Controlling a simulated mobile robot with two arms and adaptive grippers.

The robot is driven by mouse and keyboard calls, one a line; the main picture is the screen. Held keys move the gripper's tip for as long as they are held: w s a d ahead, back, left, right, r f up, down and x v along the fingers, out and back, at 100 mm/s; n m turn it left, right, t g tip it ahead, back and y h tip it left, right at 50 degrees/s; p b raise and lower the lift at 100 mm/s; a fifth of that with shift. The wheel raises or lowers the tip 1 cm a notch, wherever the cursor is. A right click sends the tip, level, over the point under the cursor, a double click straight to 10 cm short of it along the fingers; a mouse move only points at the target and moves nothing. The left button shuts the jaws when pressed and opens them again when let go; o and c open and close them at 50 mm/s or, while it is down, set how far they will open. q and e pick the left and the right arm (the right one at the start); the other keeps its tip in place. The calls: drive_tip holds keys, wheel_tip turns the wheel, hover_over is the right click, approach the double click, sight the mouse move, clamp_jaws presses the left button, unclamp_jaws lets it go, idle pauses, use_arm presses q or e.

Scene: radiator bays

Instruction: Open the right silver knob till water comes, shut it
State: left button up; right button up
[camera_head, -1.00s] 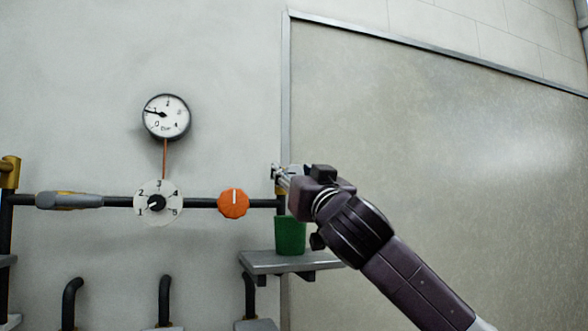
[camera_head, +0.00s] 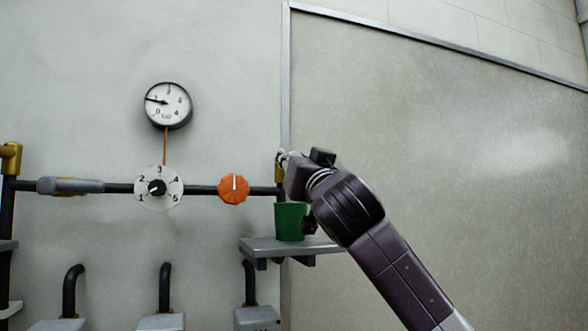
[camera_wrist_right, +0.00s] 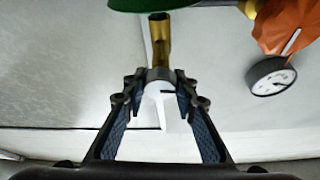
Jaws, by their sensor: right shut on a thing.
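The right silver knob (camera_wrist_right: 159,97) shows pale and round between my right fingers in the wrist view. It sits on a brass tap (camera_wrist_right: 161,48). My right gripper (camera_wrist_right: 160,92) is shut on the knob; in the head view the gripper (camera_head: 284,157) is at the right end of the pipe and hides most of the knob. The brass tap (camera_head: 280,170) shows there just beside it. A green cup (camera_head: 289,222) stands upright below the tap. No stream of water shows. My left gripper is out of view.
The cup stands on a grey shelf (camera_head: 275,246). Left along the dark pipe (camera_head: 203,190) are an orange knob (camera_head: 233,189), a numbered dial (camera_head: 158,203) and a grey handle (camera_head: 70,186). A round gauge (camera_head: 168,105) hangs above. A wide panel (camera_head: 450,130) fills the right.

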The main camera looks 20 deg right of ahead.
drive_tip(key=m+h+b, duration=0.1)
drive_tip(key=m, duration=0.1)
drive_tip(key=m+h+b, duration=0.1)
drive_tip(key=m, duration=0.1)
drive_tip(key=shift+a+f, duration=0.15)
drive_tip(key=shift+f, duration=0.15)
drive_tip(key=m+g+h+b, duration=0.1)
drive_tip(key=m, duration=0.2)
drive_tip(key=shift+r+m+h, duration=0.15)
drive_tip(key=shift+m+h, duration=0.15)
drive_tip(key=shift+h, duration=0.1)
drive_tip(key=m+g+h, duration=0.1)
drive_tip(key=m, duration=0.2)
drive_tip(key=shift+r+m, duration=0.1)
drive_tip(key=shift+m, duration=0.2)
use_arm(q)
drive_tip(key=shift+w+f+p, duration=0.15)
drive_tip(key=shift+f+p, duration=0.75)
drive_tip(key=shift+p, duration=0.15)
use_arm(e)
drive_tip(key=shift+d+m+g+h, duration=0.15)
drive_tip(key=shift+m+g+h, duration=0.25)
drive_tip(key=shift+m, duration=0.75)
drive_tip(key=shift+d+m+g+h, duration=0.15)
drive_tip(key=shift+m+g, duration=0.35)
drive_tip(key=shift+m, duration=0.65)
drive_tip(key=o, duration=1.1)
